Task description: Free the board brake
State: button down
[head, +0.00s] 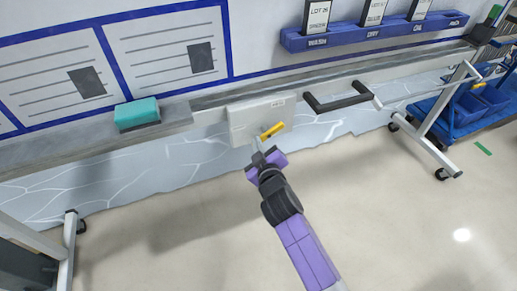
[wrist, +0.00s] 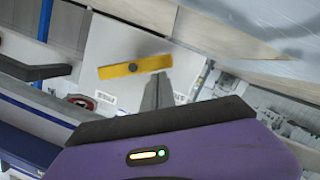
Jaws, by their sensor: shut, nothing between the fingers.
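The brake appears to be a yellow lever (head: 272,131) on a pale grey box (head: 247,117) under the board's front ledge. In the head view the lever slants up to the right. In the wrist view the lever (wrist: 135,67) turns on a dark round pivot at its middle, against the pale box face (wrist: 118,42). My gripper (head: 258,149) is shut and empty, just below the lever's lower left end. In the wrist view the gripper's fingertips (wrist: 158,88) are close to the lever's right part; I cannot tell whether they touch it.
A teal block (head: 137,114) rests on the ledge at left. Wheeled legs (head: 447,115) and a blue cart with bins (head: 470,105) stand at right. The floor in front is clear.

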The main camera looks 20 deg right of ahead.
jog(key=shift+d+f+n+t+h+b, duration=0.35)
jog(key=shift+f+n+b, duration=0.4)
jog(key=shift+n+b, duration=0.9)
jog(key=shift+d+f+n+t+h+b, duration=0.35)
jog(key=shift+f+n+b, duration=0.35)
jog(key=shift+n+b, duration=0.9)
jog(key=shift+d+f+n+t+h+b, duration=0.3)
jog(key=shift+f+n+b, duration=0.45)
jog(key=shift+n+b, duration=0.9)
jog(key=shift+n, duration=0.3)
jog(key=shift+a, duration=0.1)
